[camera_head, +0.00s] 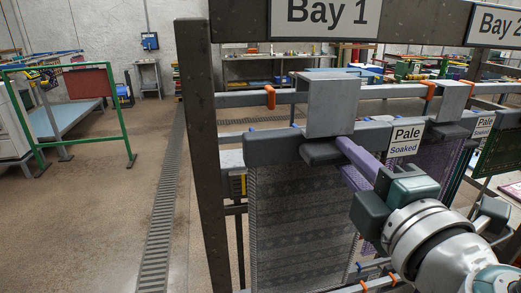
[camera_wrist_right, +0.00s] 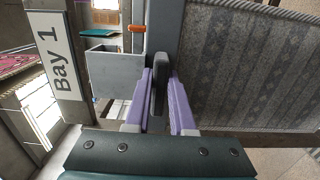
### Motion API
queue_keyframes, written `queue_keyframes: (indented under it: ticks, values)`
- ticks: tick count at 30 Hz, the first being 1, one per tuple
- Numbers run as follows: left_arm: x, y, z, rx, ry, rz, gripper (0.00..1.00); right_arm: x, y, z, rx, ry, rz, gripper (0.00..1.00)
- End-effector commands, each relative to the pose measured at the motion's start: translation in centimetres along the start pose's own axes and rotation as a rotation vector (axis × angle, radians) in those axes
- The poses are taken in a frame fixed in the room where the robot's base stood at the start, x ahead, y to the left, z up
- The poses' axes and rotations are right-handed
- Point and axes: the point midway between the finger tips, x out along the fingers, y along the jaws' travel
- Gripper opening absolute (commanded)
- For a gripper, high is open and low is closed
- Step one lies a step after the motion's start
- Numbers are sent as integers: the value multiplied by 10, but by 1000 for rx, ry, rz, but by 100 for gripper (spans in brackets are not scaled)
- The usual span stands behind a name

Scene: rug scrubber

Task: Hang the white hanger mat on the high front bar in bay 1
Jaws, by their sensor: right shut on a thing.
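The mat (camera_head: 300,220) hangs flat below a grey hanger beam (camera_head: 275,147) at the front of bay 1; it looks grey and patterned rather than white. A pale grey hook block (camera_head: 333,104) rises from the beam, level with a grey rail; I cannot tell whether it rests on it. My right gripper (camera_head: 352,158) is in front of the beam, its purple fingers shut on a dark tab of the hanger. In the right wrist view the dark tab (camera_wrist_right: 160,82) sits between the fingers, with the mat (camera_wrist_right: 250,65) to the right. My left gripper is not in view.
The rail carries an orange clip (camera_head: 270,97). A purple mat (camera_head: 437,160) hangs to the right, beside a "Pale Soaked" label (camera_head: 405,140).

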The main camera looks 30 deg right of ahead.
Motion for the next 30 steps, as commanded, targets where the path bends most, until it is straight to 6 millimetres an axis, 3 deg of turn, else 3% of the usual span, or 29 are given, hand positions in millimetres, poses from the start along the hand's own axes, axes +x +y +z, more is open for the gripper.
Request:
queue_keyframes:
  ticks: [30]
  values:
    - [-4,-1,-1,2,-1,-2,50,82,3,-3,0,-2,7,0]
